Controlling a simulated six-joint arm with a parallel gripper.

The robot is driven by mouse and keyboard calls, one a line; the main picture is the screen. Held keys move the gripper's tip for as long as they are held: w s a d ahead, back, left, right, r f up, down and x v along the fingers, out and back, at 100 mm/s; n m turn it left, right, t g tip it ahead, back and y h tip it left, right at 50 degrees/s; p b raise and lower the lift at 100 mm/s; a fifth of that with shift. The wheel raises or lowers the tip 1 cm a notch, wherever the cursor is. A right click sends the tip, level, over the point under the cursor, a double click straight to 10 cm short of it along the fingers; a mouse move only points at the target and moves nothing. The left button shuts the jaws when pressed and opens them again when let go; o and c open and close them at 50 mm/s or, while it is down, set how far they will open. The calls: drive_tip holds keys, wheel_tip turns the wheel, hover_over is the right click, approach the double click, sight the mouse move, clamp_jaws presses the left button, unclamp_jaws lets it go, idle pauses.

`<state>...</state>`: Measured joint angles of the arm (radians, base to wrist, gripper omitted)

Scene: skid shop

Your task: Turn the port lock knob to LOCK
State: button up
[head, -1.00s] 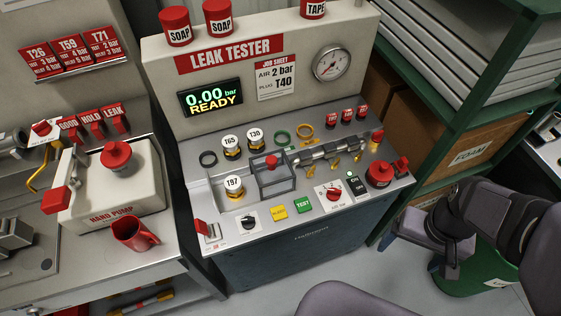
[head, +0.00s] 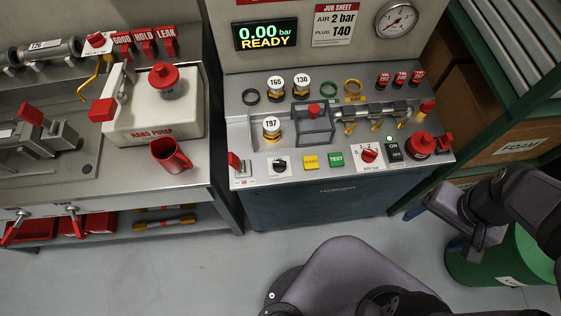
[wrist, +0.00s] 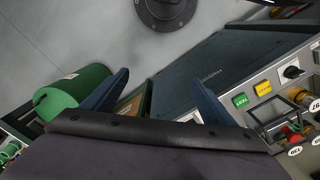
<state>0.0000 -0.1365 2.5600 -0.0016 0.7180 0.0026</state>
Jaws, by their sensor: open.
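A black knob (head: 279,164) sits on a white plate at the front left of the leak tester panel (head: 230,135). It also shows at the right of the wrist view (wrist: 292,72). A red knob (head: 369,155) sits on another white plate farther right. The lettering on both plates is too small to read, so I cannot tell the knob's setting. My gripper (wrist: 160,98) is open and empty, its fingers apart over the floor and the tester's front. In the head view it hangs right of the tester, well away from the black knob.
Yellow (head: 311,162) and green (head: 336,159) buttons lie between the knobs. A clear-sided guard box (head: 313,125) and T97 plug (head: 271,129) stand behind. A red lever (head: 234,163) is left of the black knob. A green bin (head: 525,260) stands at right.

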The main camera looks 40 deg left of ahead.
drive_tip(key=c, duration=0.5)
drive_tip(key=shift+w+a+f+n, duration=0.1)
drive_tip(key=shift+w+a+n, duration=0.1)
drive_tip(key=shift+a+n, duration=0.1)
drive_tip(key=c, duration=0.5)
drive_tip(key=w+a+n, duration=0.1)
drive_tip(key=a+n, duration=0.1)
drive_tip(key=a, duration=0.1)
drive_tip(key=w+a+f+n+y+b, duration=0.1)
drive_tip(key=a+n, duration=0.1)
drive_tip(key=w+a+n, duration=0.1)
drive_tip(key=a+n, duration=0.2)
drive_tip(key=shift+w+a+f+b, duration=0.2)
drive_tip(key=shift+w+a+b, duration=0.05)
drive_tip(key=shift+a+b, duration=0.15)
drive_tip(key=shift+c, duration=0.6)
drive_tip(key=n+g+y+b, duration=0.3)
drive_tip(key=n, duration=1.6)
approach(279, 162)
drive_tip(key=shift+s+a+f+m, duration=0.2)
drive_tip(key=shift+s+f+m, duration=0.1)
drive_tip(key=shift+m, duration=0.5)
drive_tip(key=shift+f, duration=0.1)
drive_tip(key=shift+p+x, duration=0.8)
drive_tip(key=shift+x, duration=2.7)
